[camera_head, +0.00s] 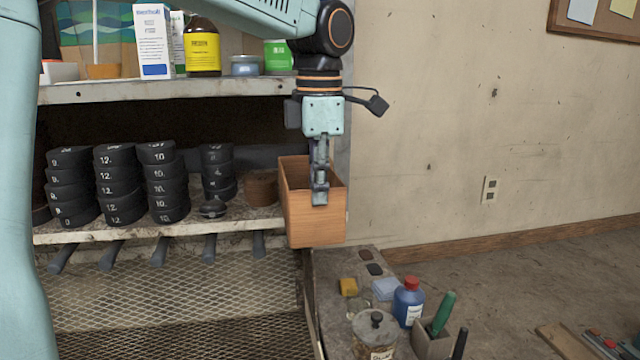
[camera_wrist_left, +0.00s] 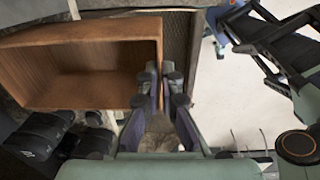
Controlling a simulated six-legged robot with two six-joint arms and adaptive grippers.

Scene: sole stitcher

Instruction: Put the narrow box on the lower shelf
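The narrow box (camera_head: 316,222) is an open-topped orange-brown wooden box. In the head view it hangs upright at the right end of the lower shelf (camera_head: 150,233), partly in front of the shelf's side panel. My left gripper (camera_head: 320,190) is shut on one wall of the box. In the left wrist view the fingers (camera_wrist_left: 163,90) pinch that wall, and the box's hollow (camera_wrist_left: 80,75) opens to the left. The lower shelf bears several stacks of black numbered discs (camera_head: 118,185).
A brown round pot (camera_head: 261,189) stands on the lower shelf just left of the box. The upper shelf (camera_head: 170,90) holds cartons and bottles. Below right, a bench top carries a blue bottle (camera_head: 408,303), a glass jar (camera_head: 375,335) and a tool holder (camera_head: 431,343).

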